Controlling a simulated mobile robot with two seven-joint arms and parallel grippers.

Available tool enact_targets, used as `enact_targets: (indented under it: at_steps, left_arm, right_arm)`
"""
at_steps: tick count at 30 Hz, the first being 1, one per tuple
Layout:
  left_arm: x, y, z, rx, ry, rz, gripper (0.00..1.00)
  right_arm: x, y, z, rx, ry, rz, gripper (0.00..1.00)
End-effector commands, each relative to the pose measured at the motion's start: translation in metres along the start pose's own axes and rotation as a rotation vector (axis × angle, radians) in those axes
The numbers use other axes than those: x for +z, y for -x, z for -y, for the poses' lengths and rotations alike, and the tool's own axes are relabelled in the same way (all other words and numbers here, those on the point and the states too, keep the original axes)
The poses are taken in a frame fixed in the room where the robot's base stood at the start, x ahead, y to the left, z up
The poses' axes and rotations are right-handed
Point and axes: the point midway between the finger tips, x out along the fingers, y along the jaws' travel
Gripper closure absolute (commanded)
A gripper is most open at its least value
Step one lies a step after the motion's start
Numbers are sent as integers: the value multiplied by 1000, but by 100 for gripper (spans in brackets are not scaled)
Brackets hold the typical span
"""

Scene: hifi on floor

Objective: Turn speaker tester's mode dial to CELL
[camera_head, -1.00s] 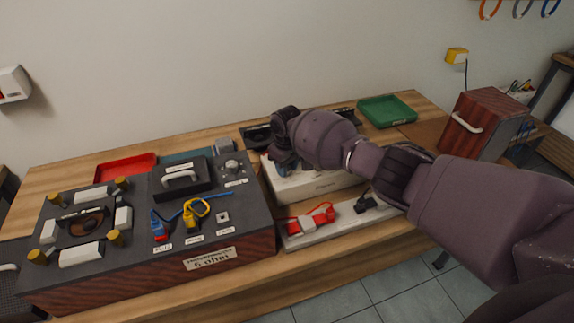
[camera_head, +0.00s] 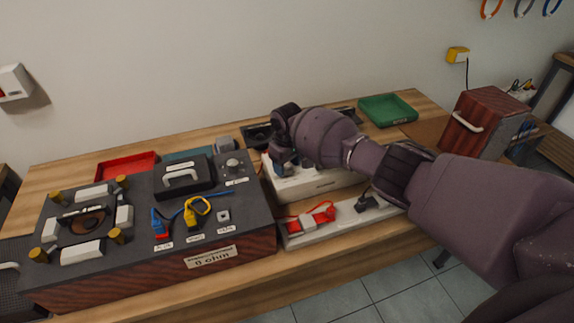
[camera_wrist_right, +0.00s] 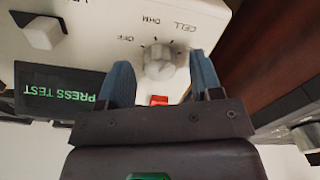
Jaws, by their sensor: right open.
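The speaker tester (camera_head: 325,183) is a white box at the middle of the bench, partly hidden by my right arm. In the wrist view, its round pale mode dial (camera_wrist_right: 160,62) has OFF, OHM and CELL marked around it, seen upside down. I cannot tell which mark it points to. My right gripper (camera_wrist_right: 162,75) is open, its two blue fingers on either side of the dial; contact is unclear. In the head view the right gripper (camera_head: 284,150) is over the tester's left end. A dark display (camera_wrist_right: 62,92) reads PRESS TEST in green. My left gripper is not in view.
A red button (camera_wrist_right: 158,100) sits beside the dial, close to the fingers. A large dark speaker box (camera_head: 165,255) stands close left of the tester. A strip with a red clip (camera_head: 318,215) lies in front. A green tray (camera_head: 387,109) is behind, right.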

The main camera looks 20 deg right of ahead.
Motion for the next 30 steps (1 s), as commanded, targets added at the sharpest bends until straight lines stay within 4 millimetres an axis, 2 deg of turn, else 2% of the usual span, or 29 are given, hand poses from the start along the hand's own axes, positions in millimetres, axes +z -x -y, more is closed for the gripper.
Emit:
enact_targets:
  at_steps: [12, 16, 22, 30]
  left_arm:
    - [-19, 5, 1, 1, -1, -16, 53]
    - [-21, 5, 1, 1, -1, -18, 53]
    - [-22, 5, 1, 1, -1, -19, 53]
    - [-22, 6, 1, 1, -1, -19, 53]
  right_arm:
    - [-1, 71, 0, 1, 1, -4, 41]
    - [0, 89, 0, 1, 2, -3, 41]
    - [0, 102, 0, 0, 0, -1, 41]
    - [0, 104, 0, 0, 0, 0, 41]
